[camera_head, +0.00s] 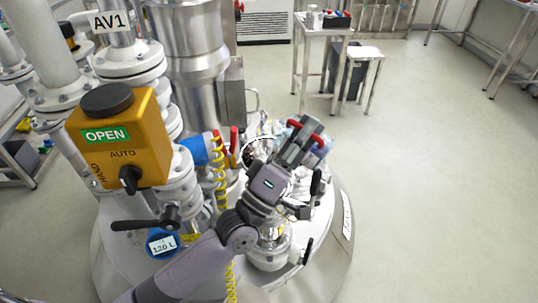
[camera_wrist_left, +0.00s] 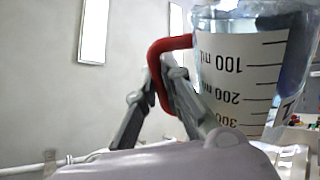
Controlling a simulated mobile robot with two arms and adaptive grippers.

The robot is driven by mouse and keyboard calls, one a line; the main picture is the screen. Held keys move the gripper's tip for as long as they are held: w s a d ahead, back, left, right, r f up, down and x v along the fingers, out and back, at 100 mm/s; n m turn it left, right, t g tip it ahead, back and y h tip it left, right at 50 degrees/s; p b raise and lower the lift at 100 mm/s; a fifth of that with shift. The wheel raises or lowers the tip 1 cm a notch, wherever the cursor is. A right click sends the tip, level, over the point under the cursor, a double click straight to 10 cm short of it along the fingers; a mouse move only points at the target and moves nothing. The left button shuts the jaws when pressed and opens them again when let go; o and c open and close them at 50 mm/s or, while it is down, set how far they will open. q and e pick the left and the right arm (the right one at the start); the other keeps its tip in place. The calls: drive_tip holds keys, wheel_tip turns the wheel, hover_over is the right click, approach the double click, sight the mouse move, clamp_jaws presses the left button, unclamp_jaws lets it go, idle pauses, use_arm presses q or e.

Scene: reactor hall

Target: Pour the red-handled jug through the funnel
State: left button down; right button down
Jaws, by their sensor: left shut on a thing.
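The clear jug with a red handle shows in the left wrist view (camera_wrist_left: 245,75), its printed scale upside down in that picture. My left gripper (camera_wrist_left: 165,75) is shut on the red handle (camera_wrist_left: 168,45). In the head view my left gripper (camera_head: 300,143) is above the vessel top, and part of the bluish jug (camera_head: 317,156) shows beyond its fingers. The jug's tilt and how much liquid it holds cannot be told. I cannot clearly make out the funnel; the arm covers part of the vessel top. My right gripper is not in view.
The round steel vessel (camera_head: 338,262) carries crowded fittings. A yellow valve box marked OPEN (camera_head: 118,140), a black lever (camera_head: 140,225) and a coiled yellow hose (camera_head: 220,180) stand left of the gripper. A small table (camera_head: 322,30) and a stool (camera_head: 365,52) stand behind. Floor at right is clear.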

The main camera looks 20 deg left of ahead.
sight(287, 124)
use_arm(q)
drive_tip(key=shift+a+n, duration=0.15)
drive_tip(key=shift+n, duration=0.15)
drive_tip(key=shift+w+a+f+n+t+y+b, duration=0.15)
drive_tip(key=shift+w+a+n+t+y+b, duration=0.1)
drive_tip(key=shift+a+n+t+y, duration=0.45)
drive_tip(key=shift+w+a+f+n+t+y+b, duration=0.1)
drive_tip(key=shift+a+n+t+y+b, duration=0.25)
drive_tip(key=shift+n+y, duration=0.55)
drive_tip(key=shift+a, duration=0.1)
drive_tip(key=shift+s+a+n, duration=0.15)
drive_tip(key=shift+s+n, duration=0.25)
drive_tip(key=shift+n, duration=0.1)
drive_tip(key=shift+w+a+f+n+t+y, duration=0.1)
drive_tip(key=shift+a+n+t+y, duration=0.1)
drive_tip(key=shift+n+y, duration=0.25)
drive_tip(key=shift+s+a+f+n+t+y, duration=0.1)
drive_tip(key=shift+a+n+t+y, duration=0.15)
drive_tip(key=shift+n+y, duration=0.25)
drive_tip(key=shift+w+a+f+n+t+y, duration=0.1)
drive_tip(key=shift+a+n+t+y, duration=0.1)
drive_tip(key=shift+n+y, duration=0.25)
drive_tip(key=shift+w+a+r+n+t+y+p, duration=0.2)
drive_tip(key=shift+a+n+y, duration=0.1)
drive_tip(key=shift+n+y, duration=0.6)
drive_tip(key=shift+w+a+r+n+t+y+p, duration=0.1)
drive_tip(key=shift+a+r+n+y+p, duration=0.15)
drive_tip(key=shift+n+y, duration=0.6)
